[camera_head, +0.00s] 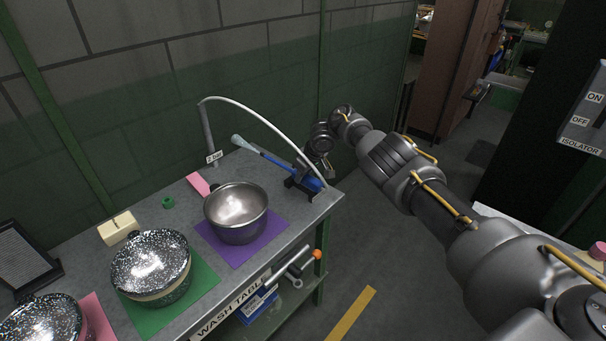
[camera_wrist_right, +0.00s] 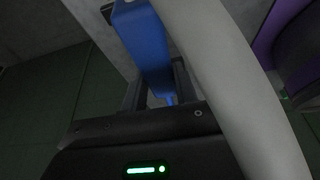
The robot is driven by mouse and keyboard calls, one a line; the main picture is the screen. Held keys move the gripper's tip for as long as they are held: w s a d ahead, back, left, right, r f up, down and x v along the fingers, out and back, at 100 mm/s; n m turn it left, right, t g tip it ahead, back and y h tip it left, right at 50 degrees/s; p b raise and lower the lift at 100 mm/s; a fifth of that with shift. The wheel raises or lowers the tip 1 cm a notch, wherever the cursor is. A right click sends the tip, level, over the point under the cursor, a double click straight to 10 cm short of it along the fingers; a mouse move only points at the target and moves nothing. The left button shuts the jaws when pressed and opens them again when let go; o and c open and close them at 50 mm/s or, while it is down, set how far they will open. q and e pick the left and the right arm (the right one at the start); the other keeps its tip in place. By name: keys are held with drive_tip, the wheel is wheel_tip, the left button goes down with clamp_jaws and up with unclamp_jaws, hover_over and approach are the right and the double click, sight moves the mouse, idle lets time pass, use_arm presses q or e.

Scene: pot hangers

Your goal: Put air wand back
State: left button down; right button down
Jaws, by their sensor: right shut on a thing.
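The air wand (camera_head: 276,160) is blue with a pale cone-shaped nozzle at its far left end. My right gripper (camera_head: 303,182) is shut on the wand's blue handle near the right end of the wash table (camera_head: 150,202). In the right wrist view the blue handle (camera_wrist_right: 150,45) sits between the fingers (camera_wrist_right: 157,88). A white hose (camera_head: 262,118) arches from an upright post (camera_head: 208,135) labelled "2 Bar" down to the wand; it passes close in front of the wrist camera (camera_wrist_right: 225,75). I cannot tell whether the wand touches the table. My left gripper is not in view.
A steel pot (camera_head: 237,208) stands on a purple mat (camera_head: 212,240) near the wand. A speckled lidded pot (camera_head: 150,265) stands on a green mat (camera_head: 203,280). A wall rises behind the table.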

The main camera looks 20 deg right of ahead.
drive_tip(key=shift+f, duration=0.3)
idle(0.4)
drive_tip(key=c, duration=1)
unclamp_jaws()
drive_tip(key=shift+s+d+r, duration=0.1)
drive_tip(key=shift+r, duration=0.3)
drive_tip(key=p+v, duration=0.2)
drive_tip(key=v, duration=0.7)
drive_tip(key=shift+r+p, duration=0.15)
drive_tip(key=shift+p, duration=0.15)
drive_tip(key=shift+s+r, duration=0.25)
drive_tip(key=shift+r, duration=0.05)
